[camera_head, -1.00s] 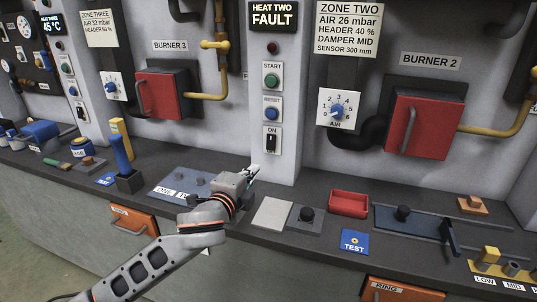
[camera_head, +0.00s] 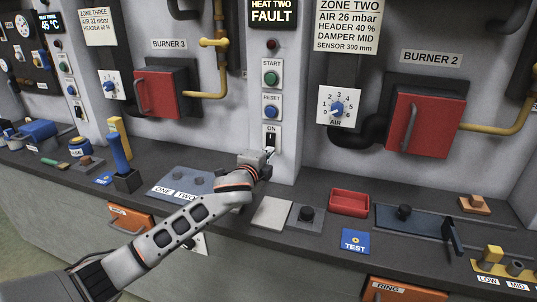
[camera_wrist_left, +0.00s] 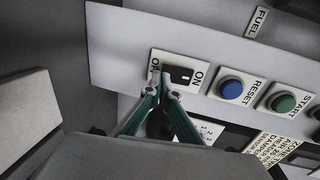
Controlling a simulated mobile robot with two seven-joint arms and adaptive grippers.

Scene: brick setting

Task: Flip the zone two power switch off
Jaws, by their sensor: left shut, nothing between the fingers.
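The power switch (camera_head: 271,139) is a small black lever on a white plate, low on the zone two column under the HEAT TWO FAULT sign (camera_head: 272,13). ON shows above it. In the left wrist view the switch (camera_wrist_left: 181,75) lies with OFF at its left end and ON at its right, and the black lever sits toward ON. My left gripper (camera_head: 268,153) is shut and empty, its tips just below the switch. In the left wrist view the green-sided fingers (camera_wrist_left: 163,91) meet at the OFF end; whether they touch it I cannot tell. My right gripper is not in view.
A green START button (camera_head: 271,79) and a blue RESET button (camera_head: 271,106) sit above the switch on the same column. The dark bench below holds a grey pad (camera_head: 271,212), a black knob (camera_head: 306,214) and a red tray (camera_head: 349,202).

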